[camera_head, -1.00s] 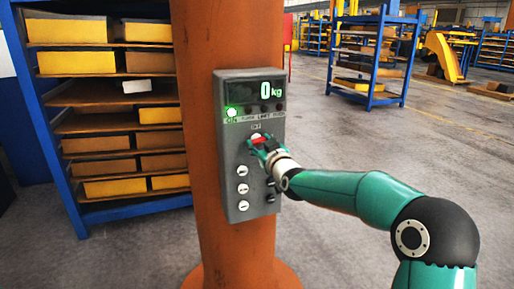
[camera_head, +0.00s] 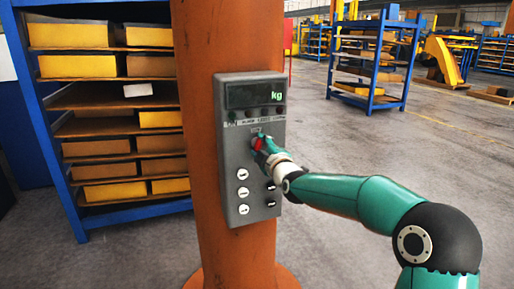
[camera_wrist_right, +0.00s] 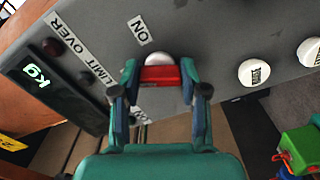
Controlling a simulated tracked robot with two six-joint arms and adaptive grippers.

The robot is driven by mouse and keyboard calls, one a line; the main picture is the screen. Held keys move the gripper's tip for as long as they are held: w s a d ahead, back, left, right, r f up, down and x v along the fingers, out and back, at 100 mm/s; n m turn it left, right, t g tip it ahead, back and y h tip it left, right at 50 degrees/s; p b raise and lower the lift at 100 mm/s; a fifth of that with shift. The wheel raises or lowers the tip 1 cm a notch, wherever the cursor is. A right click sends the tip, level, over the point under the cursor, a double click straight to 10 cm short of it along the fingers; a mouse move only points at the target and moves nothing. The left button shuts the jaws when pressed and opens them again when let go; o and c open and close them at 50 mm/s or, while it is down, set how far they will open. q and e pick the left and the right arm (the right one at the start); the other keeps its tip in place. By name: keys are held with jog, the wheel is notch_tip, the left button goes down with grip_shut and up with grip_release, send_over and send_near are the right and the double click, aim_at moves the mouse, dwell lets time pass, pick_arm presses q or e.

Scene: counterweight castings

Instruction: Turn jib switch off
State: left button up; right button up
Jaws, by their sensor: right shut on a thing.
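The grey control box (camera_head: 233,160) is fixed to the orange column, with a dark display (camera_head: 254,94) at its top that reads only "kg". A row of small lamps under the display is dark. My right gripper (camera_head: 260,143) is at the upper middle of the box, shut on the red jib switch. In the right wrist view, the red switch (camera_wrist_right: 160,75) sits between the two fingers, with a white rounded part (camera_wrist_right: 158,58) beside it. An "ON" label (camera_wrist_right: 140,29) is near it. The fingers partly hide the switch in the head view. My left gripper is not in view.
White push buttons (camera_head: 243,191) and dark ones are lower on the box. The orange column (camera_head: 228,30) stands behind it. A blue shelf rack with yellow bins (camera_head: 115,192) is at left, another blue rack (camera_head: 371,102) at back right.

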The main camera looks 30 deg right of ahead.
jog(key=n, duration=0.4)
jog(key=shift+a+r+n+p, duration=0.1)
jog(key=shift+n+p, duration=0.2)
jog(key=shift+n, duration=0.1)
dwell(0.4)
jog(key=o, duration=1.1)
jog(key=shift+w, duration=0.2)
jog(key=shift+o, duration=0.2)
jog(key=shift+s, duration=0.1)
jog(key=v, duration=1.2)
jog(key=shift+f, duration=0.25)
